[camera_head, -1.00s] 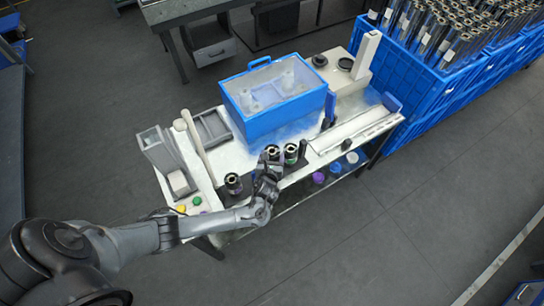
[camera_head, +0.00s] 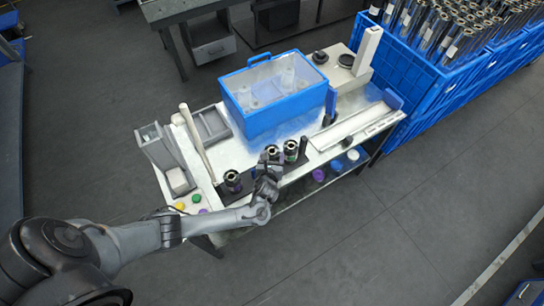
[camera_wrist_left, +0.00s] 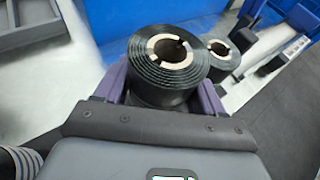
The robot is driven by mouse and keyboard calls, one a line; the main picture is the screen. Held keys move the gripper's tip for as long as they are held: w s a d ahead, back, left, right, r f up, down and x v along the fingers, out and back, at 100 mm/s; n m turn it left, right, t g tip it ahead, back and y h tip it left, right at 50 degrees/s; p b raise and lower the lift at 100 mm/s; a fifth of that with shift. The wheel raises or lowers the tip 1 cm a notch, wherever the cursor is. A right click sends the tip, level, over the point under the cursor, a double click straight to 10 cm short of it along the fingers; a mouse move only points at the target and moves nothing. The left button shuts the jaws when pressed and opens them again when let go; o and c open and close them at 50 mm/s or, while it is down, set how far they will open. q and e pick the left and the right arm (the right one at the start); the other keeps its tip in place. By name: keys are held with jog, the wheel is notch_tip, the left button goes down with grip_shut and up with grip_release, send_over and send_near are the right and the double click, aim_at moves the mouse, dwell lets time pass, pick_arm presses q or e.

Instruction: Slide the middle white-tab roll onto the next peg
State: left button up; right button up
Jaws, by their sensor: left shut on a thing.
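The middle roll (camera_head: 272,152) is a dark wound roll with a pale core. It stands at the front edge of the table between two other rolls. In the left wrist view the held roll (camera_wrist_left: 166,58) is large, upright, and sits between the two purple finger pads. My left gripper (camera_head: 268,174) is shut on it from the front. The right roll (camera_head: 290,147) stands close beside it and also shows in the left wrist view (camera_wrist_left: 220,56). The left roll (camera_head: 233,179) stands apart. The pegs under the rolls are hidden. My right gripper is not in view.
A blue bin with a clear lid (camera_head: 275,97) stands behind the rolls. A long metal rail (camera_head: 352,127) lies to the right. Grey trays (camera_head: 208,126) and coloured buttons (camera_head: 196,198) are at left. Blue crates of rolls (camera_head: 420,70) stand far right.

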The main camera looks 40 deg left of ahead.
pick_arm(q)
jog(key=shift+f, duration=0.15)
dwell(0.3)
jog(key=o, duration=1.4)
jog(key=shift+f, duration=0.1)
jog(key=p+v, duration=0.3)
jog(key=v, duration=0.8)
jog(key=shift+w, duration=0.1)
